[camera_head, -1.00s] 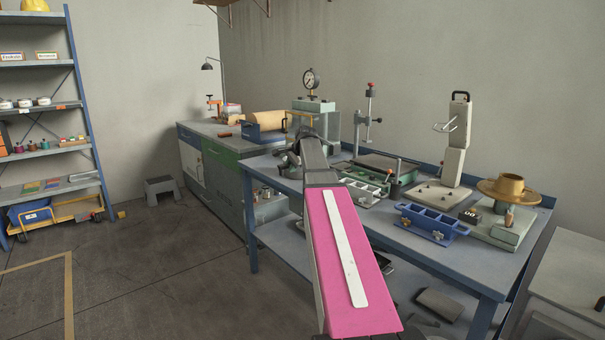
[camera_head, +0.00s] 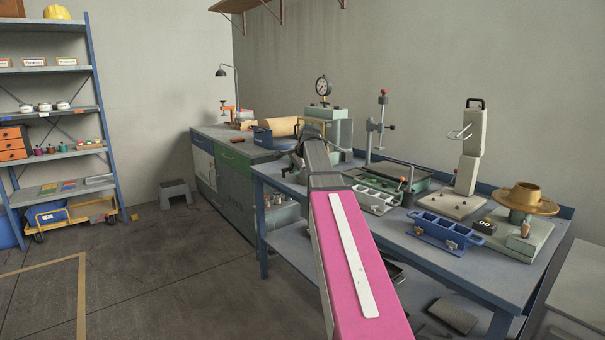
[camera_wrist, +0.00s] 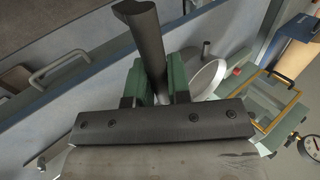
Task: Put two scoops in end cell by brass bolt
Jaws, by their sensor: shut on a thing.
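My gripper (camera_wrist: 157,84) has green-faced fingers shut on a dark handle (camera_wrist: 147,40) in the wrist view. What the handle belongs to cannot be told. A pale round bowl-like thing (camera_wrist: 207,75) shows just right of the fingers; whether it joins the handle is unclear. In the head view my gripper (camera_head: 298,160) is over the bench's far left end, mostly hidden by my arm. A blue mould with several cells (camera_head: 440,226) and brass-coloured fittings (camera_head: 451,245) stands near the bench's front edge. A pale grey celled mould (camera_head: 378,196) stands left of it.
A dial gauge press (camera_head: 322,95) stands behind my gripper. Bare bench top (camera_head: 480,268) shows in front of the blue mould.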

